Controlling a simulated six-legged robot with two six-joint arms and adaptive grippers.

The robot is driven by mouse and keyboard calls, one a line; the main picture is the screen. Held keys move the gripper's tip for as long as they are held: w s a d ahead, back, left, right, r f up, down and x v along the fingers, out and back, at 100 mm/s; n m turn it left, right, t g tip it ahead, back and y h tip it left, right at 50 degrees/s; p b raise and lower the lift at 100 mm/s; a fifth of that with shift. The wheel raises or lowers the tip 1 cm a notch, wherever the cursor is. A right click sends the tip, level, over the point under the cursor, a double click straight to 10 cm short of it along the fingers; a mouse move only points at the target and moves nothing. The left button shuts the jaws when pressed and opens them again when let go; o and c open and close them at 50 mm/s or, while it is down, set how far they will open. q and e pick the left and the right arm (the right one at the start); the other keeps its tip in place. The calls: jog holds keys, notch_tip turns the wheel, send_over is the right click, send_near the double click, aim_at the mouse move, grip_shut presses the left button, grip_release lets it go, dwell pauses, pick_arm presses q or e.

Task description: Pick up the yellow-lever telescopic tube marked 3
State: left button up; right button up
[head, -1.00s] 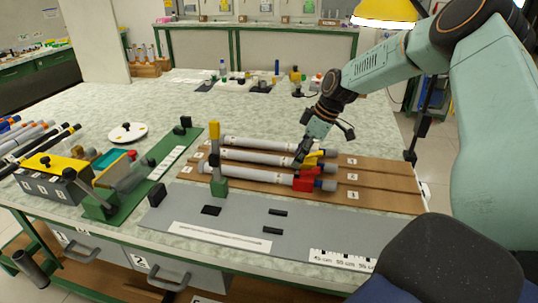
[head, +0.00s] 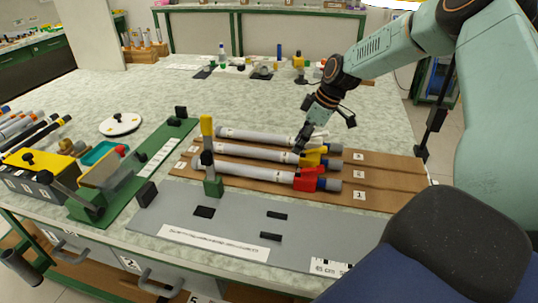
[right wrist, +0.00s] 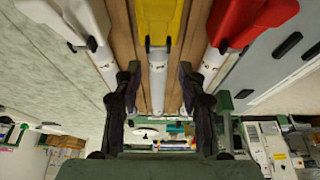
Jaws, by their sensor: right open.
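Three grey telescopic tubes lie side by side on a brown grooved board (head: 395,172). The yellow-lever tube (head: 250,152) is the middle one, its yellow lever (head: 314,159) near its right end. It also shows in the right wrist view (right wrist: 158,78). The red-lever tube (head: 255,172) lies in front and the white-lever tube (head: 255,134) behind. My right gripper (head: 300,147) is open above the yellow-lever tube, beside its lever. In the right wrist view its fingers (right wrist: 158,85) appear on either side of that tube, empty. Contact cannot be told. My left gripper is not in view.
The front label (head: 359,195) reads 1; the others are too small to read surely. A post with a yellow top (head: 207,128) stands by the tubes' left part. A grey mat (head: 180,212) lies in front, a green fixture (head: 150,165) left. The table behind is mostly clear.

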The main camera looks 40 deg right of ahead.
aim_at(290, 154)
jog(key=b+x, duration=0.1)
jog(key=x, duration=0.1)
jog(key=b+x, duration=0.1)
jog(key=x, duration=0.2)
jog(key=shift+w+a, duration=0.1)
jog(key=shift+w, duration=0.15)
jog(key=shift+w+f+b, duration=0.1)
jog(key=shift+f+b, duration=0.25)
jog(key=shift+f, duration=0.15)
jog(key=shift+w, duration=0.1)
jog(key=shift+a, duration=0.1)
jog(key=c, duration=0.6)
